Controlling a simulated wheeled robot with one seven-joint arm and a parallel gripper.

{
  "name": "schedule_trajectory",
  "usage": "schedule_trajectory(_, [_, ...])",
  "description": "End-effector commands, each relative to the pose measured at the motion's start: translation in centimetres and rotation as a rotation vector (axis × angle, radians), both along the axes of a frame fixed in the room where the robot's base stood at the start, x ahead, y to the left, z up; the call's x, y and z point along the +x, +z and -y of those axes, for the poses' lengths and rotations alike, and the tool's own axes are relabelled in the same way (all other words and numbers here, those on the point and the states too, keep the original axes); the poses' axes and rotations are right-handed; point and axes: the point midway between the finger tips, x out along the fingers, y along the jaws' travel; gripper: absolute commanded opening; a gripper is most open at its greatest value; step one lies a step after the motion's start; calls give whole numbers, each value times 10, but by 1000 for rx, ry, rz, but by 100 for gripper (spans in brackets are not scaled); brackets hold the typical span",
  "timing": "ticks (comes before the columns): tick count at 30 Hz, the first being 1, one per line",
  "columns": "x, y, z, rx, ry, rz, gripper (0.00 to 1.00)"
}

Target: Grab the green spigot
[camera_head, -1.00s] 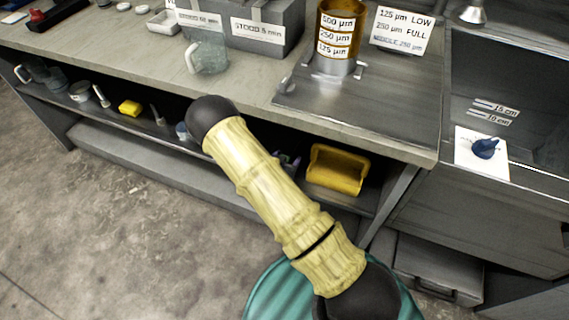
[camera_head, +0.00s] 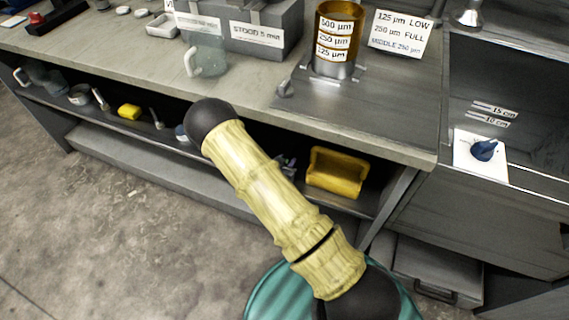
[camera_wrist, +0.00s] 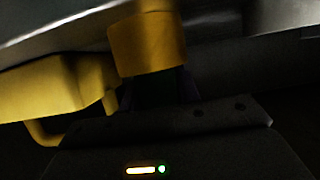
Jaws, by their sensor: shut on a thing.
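I make out no green spigot in either current view. In the wrist view my gripper (camera_wrist: 160,92) is dim and its fingers are hard to make out. It is shut on a yellow-orange block-like piece (camera_wrist: 147,42) just ahead of its palm. A yellow tub-like thing with a loop handle (camera_wrist: 50,88) is close on the left there. In the head view my forearm hides most of the gripper; a small grey part shows beside it at the shelf, left of a yellow scoop-shaped bin (camera_head: 336,172).
The workbench (camera_head: 400,130) overhangs the dim shelf. On top stand a stack of amber sieves (camera_head: 338,38), a clear jug (camera_head: 207,56) and a grey box (camera_head: 270,20). A teal round thing (camera_head: 262,295) is below my arm.

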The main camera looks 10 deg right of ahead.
Motion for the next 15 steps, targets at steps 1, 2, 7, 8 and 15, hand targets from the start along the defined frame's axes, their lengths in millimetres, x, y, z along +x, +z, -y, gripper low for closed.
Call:
schedule_trajectory(1, [0,2,0,0,0,1,9])
schedule_trajectory(2, [0,4,0,0,0,1,9])
schedule_trajectory(7, [1,26,0,1,0,3,9])
schedule_trajectory(8, [0,31,0,1,0,3,9])
schedule_trajectory(15, [0,78,0,1,0,3,9])
